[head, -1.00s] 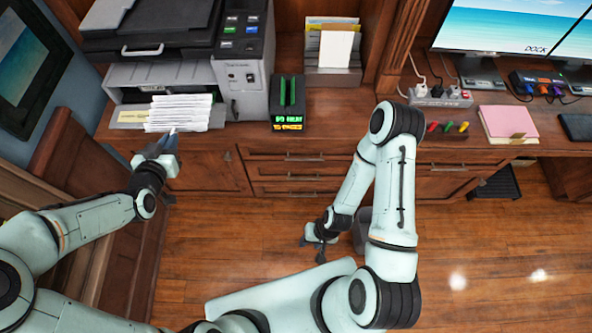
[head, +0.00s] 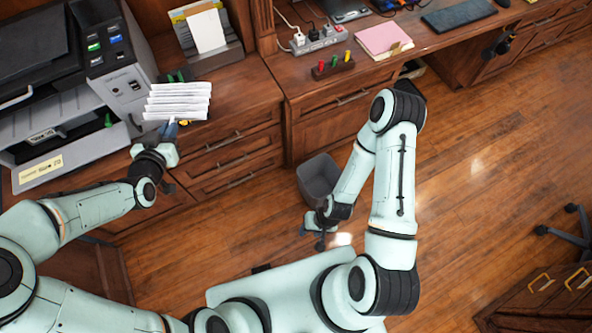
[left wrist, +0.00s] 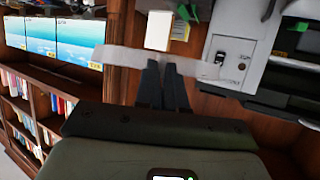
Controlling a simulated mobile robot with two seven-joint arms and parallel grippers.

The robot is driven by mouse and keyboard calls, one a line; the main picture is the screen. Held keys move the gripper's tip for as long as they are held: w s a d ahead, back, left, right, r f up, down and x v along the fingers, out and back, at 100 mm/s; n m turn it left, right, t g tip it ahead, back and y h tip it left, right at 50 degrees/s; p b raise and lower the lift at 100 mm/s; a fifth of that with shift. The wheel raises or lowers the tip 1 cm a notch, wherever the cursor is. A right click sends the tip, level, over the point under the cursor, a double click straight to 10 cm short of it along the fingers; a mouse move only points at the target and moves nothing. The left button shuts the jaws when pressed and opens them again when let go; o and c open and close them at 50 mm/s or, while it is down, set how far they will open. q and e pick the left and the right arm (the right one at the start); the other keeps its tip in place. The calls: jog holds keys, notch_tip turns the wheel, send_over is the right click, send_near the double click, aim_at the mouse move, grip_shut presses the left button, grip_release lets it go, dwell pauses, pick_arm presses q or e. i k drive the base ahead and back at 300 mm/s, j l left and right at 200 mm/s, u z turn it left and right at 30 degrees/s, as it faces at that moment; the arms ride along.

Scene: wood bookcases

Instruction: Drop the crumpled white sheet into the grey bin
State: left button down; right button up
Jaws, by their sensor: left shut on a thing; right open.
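The white sheet (head: 178,101) looks like a pleated, folded white paper in the head view. My left gripper (head: 170,130) is shut on its lower edge and holds it up in front of the printer and counter. In the left wrist view the sheet (left wrist: 120,60) is a pale strip across the fingertips of my left gripper (left wrist: 162,66). The grey bin (head: 318,176) stands on the floor against the drawers, right of the left gripper. My right gripper (head: 318,228) is open and empty, just below the bin in the picture; my right arm covers part of the bin's right side.
The grey printer (head: 115,85) stands on the counter at left. A paper holder (head: 205,35), a power strip (head: 320,40) and a pink notepad (head: 384,40) lie further along. A chair base (head: 570,228) is at far right. The floor between is clear.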

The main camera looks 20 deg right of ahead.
aim_at(317, 194)
jog(key=j+z, duration=0.1)
jog(key=z, duration=1.4)
jog(key=k+j+z, duration=0.1)
jog(key=k+j, duration=0.25)
jog(key=j, duration=0.15)
jog(key=k+j+z, duration=0.1)
jog(key=k+j, duration=0.2)
jog(key=j, duration=0.15)
jog(key=i+z, duration=0.4)
jog(key=i+j+z, duration=0.3)
jog(key=i+z, duration=0.15)
jog(key=i, duration=0.15)
